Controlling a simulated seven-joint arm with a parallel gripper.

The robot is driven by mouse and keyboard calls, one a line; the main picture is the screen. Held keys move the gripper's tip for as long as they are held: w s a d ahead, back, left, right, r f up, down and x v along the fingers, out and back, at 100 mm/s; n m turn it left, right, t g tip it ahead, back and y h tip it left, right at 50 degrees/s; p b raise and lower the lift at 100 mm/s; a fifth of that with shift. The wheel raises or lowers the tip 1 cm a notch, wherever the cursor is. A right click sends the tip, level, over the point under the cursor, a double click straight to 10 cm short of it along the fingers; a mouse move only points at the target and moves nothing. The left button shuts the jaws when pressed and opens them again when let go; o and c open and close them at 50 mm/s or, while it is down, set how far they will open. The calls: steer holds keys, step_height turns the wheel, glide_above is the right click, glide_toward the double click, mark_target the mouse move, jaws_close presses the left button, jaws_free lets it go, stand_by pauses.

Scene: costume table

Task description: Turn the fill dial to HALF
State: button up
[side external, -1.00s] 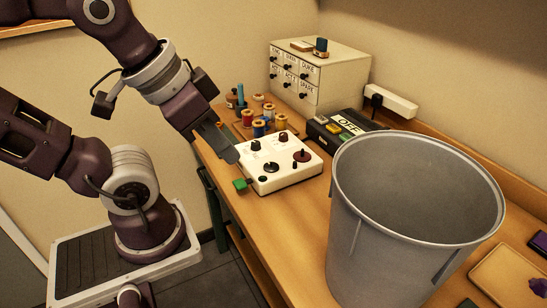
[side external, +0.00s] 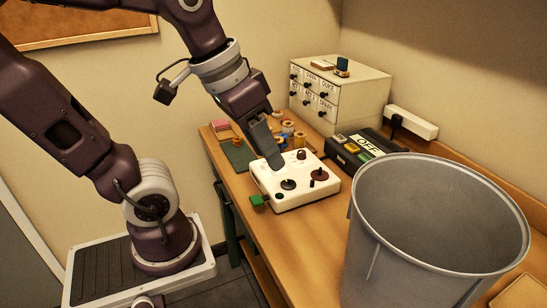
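A white control box (side external: 308,195) sits on the wooden table with several knobs on top. A black knob (side external: 288,184) is at its front left, a dark red dial (side external: 319,174) at its right, and a small dark knob (side external: 300,155) at its back. I cannot read any markings, so which one is the fill dial, and its setting, are unclear. My gripper (side external: 278,166) points down over the back left of the box, where its fingers hide the surface. Contact and finger gap cannot be made out. A green piece (side external: 258,200) sticks out from the box's left side.
A large grey bin (side external: 385,235) stands close on the right. Behind the box are thread spools (side external: 287,128), a black unit with an OFF sign (side external: 367,146) and a white drawer cabinet (side external: 345,95). A green mat (side external: 238,155) lies at the left.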

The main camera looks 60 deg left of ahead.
steer(key=shift+o, duration=0.3)
steer(key=w+a+f+n+g, duration=0.2)
steer(key=w+a+f, duration=0.1)
steer(key=w+a, duration=0.6)
steer(key=shift+w, duration=0.25)
steer(key=w+a+f+g, duration=0.1)
steer(key=a+f, duration=0.2)
steer(key=a, duration=0.2)
steer(key=w+a+f+n, duration=0.1)
steer(key=a+f, duration=0.2)
steer(key=a, duration=0.2)
steer(key=w+a+f+n+g, duration=0.1)
steer(key=w+a+f, duration=0.1)
steer(key=a, duration=0.3)
steer(key=shift+a+f+g, duration=0.15)
steer(key=shift+f+g, duration=0.15)
steer(key=shift+f, duration=0.55)
steer(key=f, duration=0.6)
steer(key=shift+a+f, duration=0.2)
steer(key=shift+f, duration=0.5)
steer(key=shift+c, duration=0.2)
jaws_close()
